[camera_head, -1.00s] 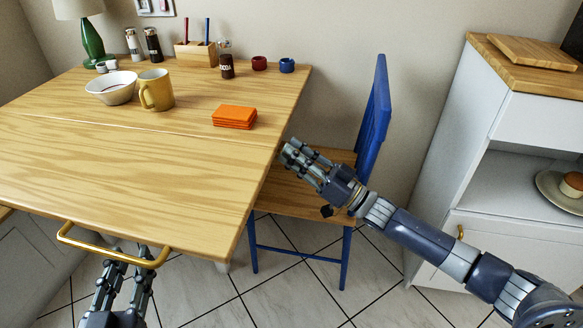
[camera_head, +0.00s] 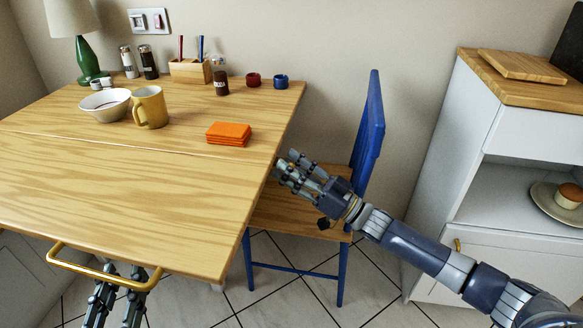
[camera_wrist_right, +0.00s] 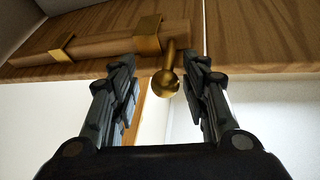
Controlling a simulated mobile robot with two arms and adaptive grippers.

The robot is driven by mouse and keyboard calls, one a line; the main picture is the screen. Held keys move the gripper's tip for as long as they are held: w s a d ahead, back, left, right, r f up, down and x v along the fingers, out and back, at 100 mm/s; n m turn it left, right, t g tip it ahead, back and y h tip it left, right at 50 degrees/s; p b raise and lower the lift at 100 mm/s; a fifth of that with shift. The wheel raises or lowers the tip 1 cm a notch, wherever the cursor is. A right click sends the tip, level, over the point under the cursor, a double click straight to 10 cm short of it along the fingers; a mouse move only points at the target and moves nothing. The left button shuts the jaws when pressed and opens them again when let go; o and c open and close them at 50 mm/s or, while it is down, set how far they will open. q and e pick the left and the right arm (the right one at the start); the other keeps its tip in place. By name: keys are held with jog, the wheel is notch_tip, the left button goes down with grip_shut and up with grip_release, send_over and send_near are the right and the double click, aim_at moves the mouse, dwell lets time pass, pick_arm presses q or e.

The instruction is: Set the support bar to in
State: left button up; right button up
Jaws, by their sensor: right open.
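The support bar (camera_wrist_right: 95,47) is a wooden bar in brass brackets under the tabletop in the right wrist view. A round brass knob (camera_wrist_right: 166,82) on a short stem hangs beside its right end. My right gripper (camera_wrist_right: 160,68) is open, with a finger on each side of the knob and gaps showing. In the head view my right gripper (camera_head: 287,168) is at the table's right edge; the bar is hidden under the tabletop (camera_head: 130,205). My left gripper (camera_head: 123,270) is at the bottom left, fingers apart, partly covered by the brass front handle (camera_head: 75,262).
A blue chair (camera_head: 368,130) stands right of the table, close to my right arm. A white cabinet (camera_head: 475,140) is further right. A mug (camera_head: 150,108), a bowl (camera_head: 106,108) and orange napkins (camera_head: 229,133) lie on the table. The front tabletop is clear.

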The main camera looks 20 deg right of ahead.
jog(key=v, duration=1.2)
jog(key=shift+d, duration=0.1)
